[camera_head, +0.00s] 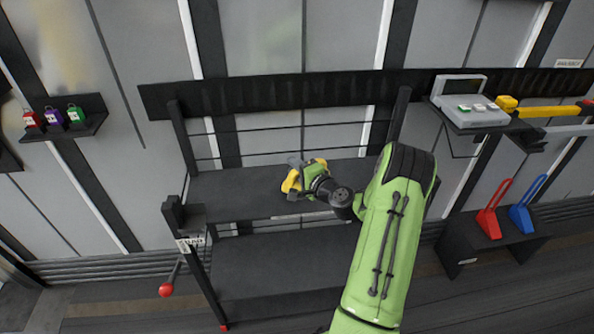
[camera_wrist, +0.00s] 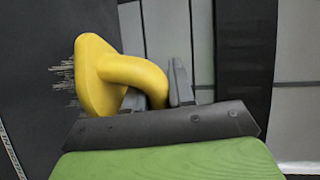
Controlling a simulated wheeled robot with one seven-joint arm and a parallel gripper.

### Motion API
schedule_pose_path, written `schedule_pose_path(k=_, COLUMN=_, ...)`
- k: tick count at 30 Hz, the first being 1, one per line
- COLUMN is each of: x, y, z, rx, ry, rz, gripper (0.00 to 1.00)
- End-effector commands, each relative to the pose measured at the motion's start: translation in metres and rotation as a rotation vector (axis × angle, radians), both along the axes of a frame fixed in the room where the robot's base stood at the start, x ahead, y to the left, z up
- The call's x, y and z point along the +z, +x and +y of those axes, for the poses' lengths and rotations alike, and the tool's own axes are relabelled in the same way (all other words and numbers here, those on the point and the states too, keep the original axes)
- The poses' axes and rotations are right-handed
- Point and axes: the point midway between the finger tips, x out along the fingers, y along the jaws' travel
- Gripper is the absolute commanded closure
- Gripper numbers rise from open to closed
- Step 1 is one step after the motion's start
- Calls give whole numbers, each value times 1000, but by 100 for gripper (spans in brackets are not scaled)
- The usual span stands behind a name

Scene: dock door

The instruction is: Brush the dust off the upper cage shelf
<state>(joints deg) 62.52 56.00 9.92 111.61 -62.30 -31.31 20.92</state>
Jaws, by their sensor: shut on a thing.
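My gripper (camera_head: 305,176) is above the upper cage shelf (camera_head: 235,190), near its middle. It is shut on a yellow brush (camera_head: 291,181). In the wrist view the brush (camera_wrist: 95,75) shows a curved yellow handle and pale bristles pointing left. My gripper's fingers (camera_wrist: 158,88) close around the handle in that view. The upper shelf is a dark grey board in a black cage frame. I cannot make out dust on it. Part of the shelf is hidden behind my arm. I cannot tell whether the bristles touch the shelf.
A lower shelf (camera_head: 285,262) lies below. Red, purple and green padlocks (camera_head: 53,116) sit on a wall ledge at left. A grey case (camera_head: 470,115) and a yellow bar (camera_head: 550,111) are at upper right. Red (camera_head: 490,222) and blue (camera_head: 522,217) long-handled items stand on a right bench.

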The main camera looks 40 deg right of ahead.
Motion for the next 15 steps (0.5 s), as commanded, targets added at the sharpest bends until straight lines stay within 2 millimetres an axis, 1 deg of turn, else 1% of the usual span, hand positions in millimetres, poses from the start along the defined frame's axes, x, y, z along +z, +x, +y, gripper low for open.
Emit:
schedule_pose_path(k=1, x=9, y=1, z=0, rx=2, ry=-2, rz=-1, gripper=100)
schedule_pose_path(k=7, x=26, y=3, z=2, rx=8, ry=-1, rz=-2, gripper=100)
schedule_pose_path(k=10, x=31, y=4, z=2, rx=10, ry=0, rz=-2, gripper=100)
schedule_pose_path(k=15, x=31, y=4, z=2, rx=11, ry=0, rz=-2, gripper=100)
